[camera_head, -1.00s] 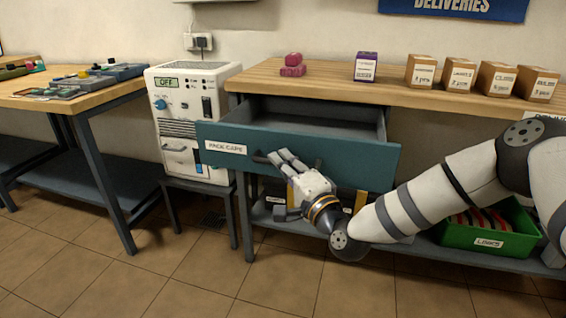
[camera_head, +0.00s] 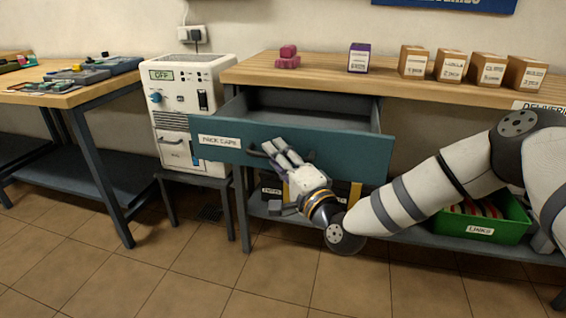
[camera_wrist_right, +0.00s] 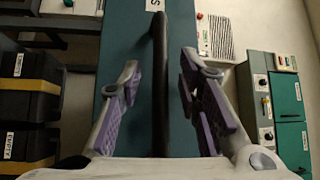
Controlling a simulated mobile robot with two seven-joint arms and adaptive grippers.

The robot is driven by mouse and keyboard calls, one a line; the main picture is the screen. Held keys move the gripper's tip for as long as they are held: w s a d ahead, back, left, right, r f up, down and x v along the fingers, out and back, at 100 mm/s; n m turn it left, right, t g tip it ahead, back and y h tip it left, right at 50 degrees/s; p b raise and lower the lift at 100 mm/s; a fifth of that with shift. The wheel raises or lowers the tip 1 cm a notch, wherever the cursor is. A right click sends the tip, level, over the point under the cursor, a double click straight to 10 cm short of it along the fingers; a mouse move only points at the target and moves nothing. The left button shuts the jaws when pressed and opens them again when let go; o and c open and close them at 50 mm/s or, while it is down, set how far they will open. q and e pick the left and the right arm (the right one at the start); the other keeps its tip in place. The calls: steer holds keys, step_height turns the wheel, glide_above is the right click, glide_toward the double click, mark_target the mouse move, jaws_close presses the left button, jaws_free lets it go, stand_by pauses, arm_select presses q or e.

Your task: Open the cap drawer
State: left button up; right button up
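The teal cap drawer (camera_head: 345,153), labelled "PACK CAPS", stands pulled out from under the wooden bench top, and its empty-looking inside shows. Its dark bar handle (camera_head: 254,151) is on the front and also shows in the right wrist view (camera_wrist_right: 159,75). My right gripper (camera_head: 279,149) is at the handle in front of the drawer. In the right wrist view its two purple-padded fingers (camera_wrist_right: 163,100) are spread on either side of the bar, with a gap visible on both sides. My left gripper is not in view.
A white machine (camera_head: 187,110) reading "OFF" stands left of the drawer. Several boxes (camera_head: 451,66) and a pink object (camera_head: 288,57) sit on the bench top (camera_head: 320,78). A green bin (camera_head: 507,222) labelled "LINKS" is on the lower shelf. The tiled floor in front is clear.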

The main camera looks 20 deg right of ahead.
steer(key=v, duration=1.1)
steer(key=shift+s, duration=0.3)
steer(key=shift+f, duration=0.1)
